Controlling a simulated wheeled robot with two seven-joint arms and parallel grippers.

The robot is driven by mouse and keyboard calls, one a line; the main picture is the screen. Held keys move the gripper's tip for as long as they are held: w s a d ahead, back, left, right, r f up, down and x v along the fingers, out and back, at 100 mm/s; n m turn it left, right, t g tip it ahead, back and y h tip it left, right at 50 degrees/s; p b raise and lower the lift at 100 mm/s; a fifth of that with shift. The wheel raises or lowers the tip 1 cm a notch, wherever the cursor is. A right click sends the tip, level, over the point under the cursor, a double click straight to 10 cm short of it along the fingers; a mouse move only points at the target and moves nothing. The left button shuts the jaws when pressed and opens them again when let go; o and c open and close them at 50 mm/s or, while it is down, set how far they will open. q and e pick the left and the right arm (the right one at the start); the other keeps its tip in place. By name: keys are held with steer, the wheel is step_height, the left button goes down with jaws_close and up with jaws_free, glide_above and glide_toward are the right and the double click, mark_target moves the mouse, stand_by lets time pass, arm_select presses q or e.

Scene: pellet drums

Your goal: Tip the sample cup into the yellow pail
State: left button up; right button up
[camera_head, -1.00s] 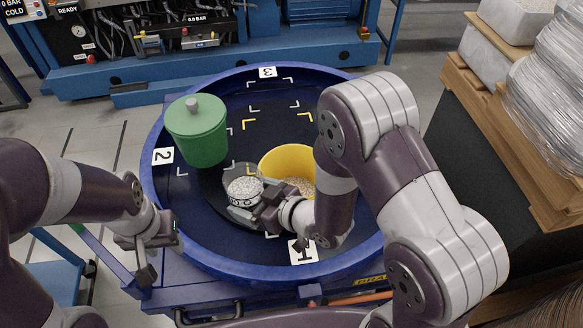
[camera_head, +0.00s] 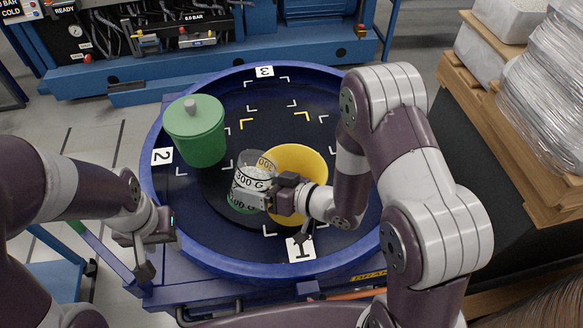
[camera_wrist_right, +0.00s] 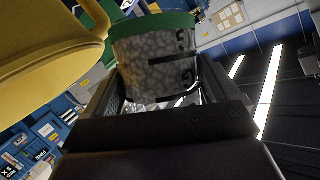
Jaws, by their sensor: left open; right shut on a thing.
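The sample cup (camera_head: 247,186), clear with "300 G" markings and a green base, holds pale pellets. It leans with its mouth toward the yellow pail (camera_head: 312,160) just right of it. My right gripper (camera_head: 266,200) is shut on the cup. In the right wrist view, the cup (camera_wrist_right: 155,65) sits between the fingers with its green base uppermost in the picture, and the pail (camera_wrist_right: 40,50) is at upper left. The arm and gripper hide part of the pail, and whether pellets are falling cannot be told. My left gripper (camera_head: 145,254) is open and empty outside the blue drum rim.
A green lidded container (camera_head: 197,135) stands left of the cup inside the big blue round tray (camera_head: 215,262). The tray has numbered tags and corner marks; its far part is clear. A pallet stack (camera_head: 520,130) stands at right, and blue machinery (camera_head: 210,60) is behind.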

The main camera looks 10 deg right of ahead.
steer(key=shift+w+d+r+m, duration=0.2)
steer(key=shift+w+r+m, duration=0.1)
steer(key=shift+m, duration=0.1)
steer(key=shift+d+r+m+y, duration=0.45)
steer(key=shift+d+m+y, duration=0.05)
steer(key=shift+y, duration=0.1)
steer(key=shift+w+f, duration=0.1)
steer(key=shift+f, duration=0.2)
steer(key=shift+w+f+m+y+b, duration=0.2)
steer(key=shift+m+y+b, duration=0.15)
steer(key=shift+m, duration=0.25)
steer(key=shift+s+r+m+y+b, duration=0.1)
steer(key=shift+s+m+y+b, duration=0.1)
steer(key=shift+m+y+b, duration=0.1)
steer(key=shift+w+a, duration=0.1)
steer(key=shift+w, duration=0.05)
steer(key=shift+m+b, duration=0.3)
